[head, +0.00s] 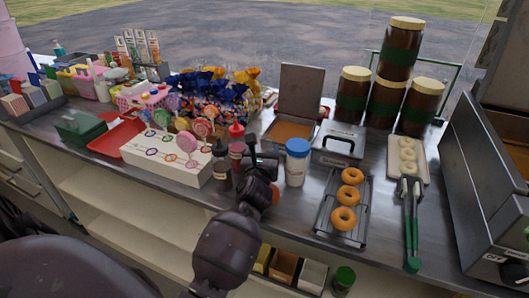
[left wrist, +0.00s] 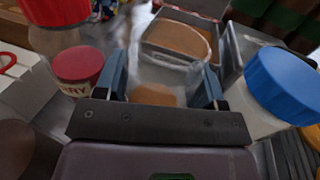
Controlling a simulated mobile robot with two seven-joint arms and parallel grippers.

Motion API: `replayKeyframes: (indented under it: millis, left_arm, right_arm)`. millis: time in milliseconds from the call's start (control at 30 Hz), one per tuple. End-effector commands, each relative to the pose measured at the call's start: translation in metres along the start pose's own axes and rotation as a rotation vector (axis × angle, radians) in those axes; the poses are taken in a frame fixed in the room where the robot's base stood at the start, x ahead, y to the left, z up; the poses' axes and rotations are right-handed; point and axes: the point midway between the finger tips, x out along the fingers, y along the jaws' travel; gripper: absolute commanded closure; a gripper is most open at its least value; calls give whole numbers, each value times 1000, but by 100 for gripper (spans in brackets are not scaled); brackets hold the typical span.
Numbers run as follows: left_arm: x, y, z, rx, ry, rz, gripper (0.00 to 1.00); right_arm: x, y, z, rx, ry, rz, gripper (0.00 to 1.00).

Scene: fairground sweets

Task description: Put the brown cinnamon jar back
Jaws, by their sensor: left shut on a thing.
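My left gripper (head: 262,163) is at the front of the counter, between the red-topped bottles and a white jar with a blue lid (head: 297,162). In the left wrist view my left gripper (left wrist: 163,76) is shut on a pale, see-through, blurred thing with brown in its lower part, which I take to be the cinnamon jar (left wrist: 154,95). Its lid and label cannot be made out. In the head view my arm hides most of it; an orange-brown patch shows beside the wrist. My right gripper is not in view.
A red-topped bottle (head: 236,140) and a dark bottle (head: 222,160) stand close on the left. An open metal box with brown contents (head: 291,131) is behind. A lidded steel box (head: 338,146) and doughnuts on a rack (head: 341,238) are to the right.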

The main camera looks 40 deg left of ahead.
Motion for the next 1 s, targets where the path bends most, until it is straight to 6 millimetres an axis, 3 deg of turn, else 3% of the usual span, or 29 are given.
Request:
replayKeyframes:
  millis: [233,267,333,700,1000]
  left_arm:
    - [0,0,-2,1,-2,0,70]
    - [0,0,-3,1,0,0,35]
    - [0,0,-2,1,0,0,26]
    - [-1,0,3,-2,-2,0,26]
    - [-48,0,1,-1,1,0,26]
  right_arm:
    - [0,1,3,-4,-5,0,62]
    - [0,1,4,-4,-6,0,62]
    - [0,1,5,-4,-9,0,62]
    - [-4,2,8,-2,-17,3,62]
    - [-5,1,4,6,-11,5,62]
